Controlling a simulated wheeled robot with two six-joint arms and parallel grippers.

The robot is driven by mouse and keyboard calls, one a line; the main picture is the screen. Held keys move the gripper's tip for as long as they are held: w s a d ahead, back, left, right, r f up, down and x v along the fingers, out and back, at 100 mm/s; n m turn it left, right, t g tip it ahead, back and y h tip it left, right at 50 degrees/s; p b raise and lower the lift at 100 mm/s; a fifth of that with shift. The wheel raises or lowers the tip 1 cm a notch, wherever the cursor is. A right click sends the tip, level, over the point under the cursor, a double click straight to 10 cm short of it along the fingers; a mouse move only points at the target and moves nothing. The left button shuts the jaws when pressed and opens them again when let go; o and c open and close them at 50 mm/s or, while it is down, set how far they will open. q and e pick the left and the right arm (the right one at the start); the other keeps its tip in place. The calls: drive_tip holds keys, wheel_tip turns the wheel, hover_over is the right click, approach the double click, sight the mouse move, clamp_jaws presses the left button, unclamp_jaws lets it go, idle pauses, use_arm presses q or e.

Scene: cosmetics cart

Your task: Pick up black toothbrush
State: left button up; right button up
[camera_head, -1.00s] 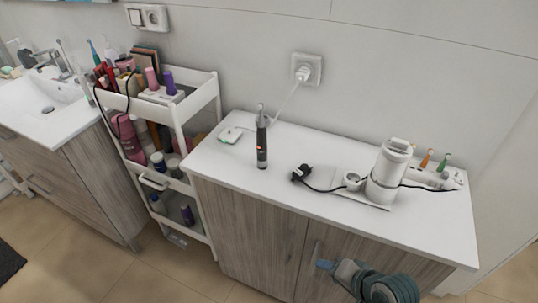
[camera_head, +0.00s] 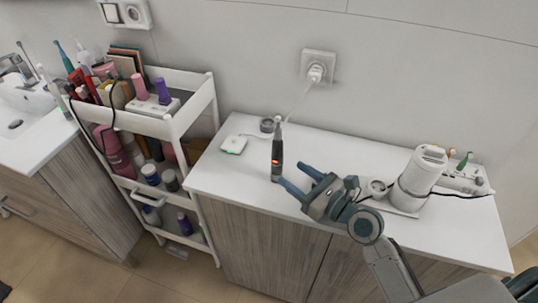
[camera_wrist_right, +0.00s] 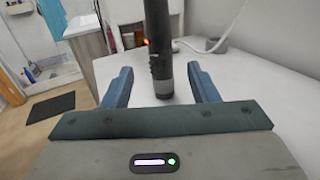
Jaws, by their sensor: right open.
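The black toothbrush (camera_head: 277,155) stands upright on the white countertop (camera_head: 235,180), with a small red light on its body. It also shows in the right wrist view (camera_wrist_right: 160,55), where its top is cut off by the frame edge. My right gripper (camera_head: 294,178) is open and empty, just to the right of the toothbrush's lower part. In the right wrist view its two blue fingers (camera_wrist_right: 158,88) point at the toothbrush, whose base appears in the gap between them, slightly beyond the tips. My left gripper is not in view.
A white charger pad (camera_head: 234,145) lies left of the toothbrush, with a cable up to the wall socket (camera_head: 318,66). A white appliance (camera_head: 419,177) and a holder with small brush heads (camera_head: 462,178) stand at the right. A full cart (camera_head: 190,124) stands left of the counter.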

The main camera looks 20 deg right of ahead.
sight(281, 166)
drive_tip(key=shift+w+a+r, duration=0.25)
drive_tip(key=shift+w+a, duration=0.05)
drive_tip(key=shift+w, duration=0.15)
drive_tip(key=x, duration=0.3)
drive_tip(key=shift+f, duration=0.15)
drive_tip(key=p+x, duration=0.1)
drive_tip(key=x, duration=0.3)
drive_tip(key=shift+w+a+p, duration=0.15)
drive_tip(key=shift+w+p, duration=0.2)
drive_tip(key=shift+w+a, duration=0.1)
drive_tip(key=shift+w, duration=0.05)
drive_tip(key=c, duration=1.1)
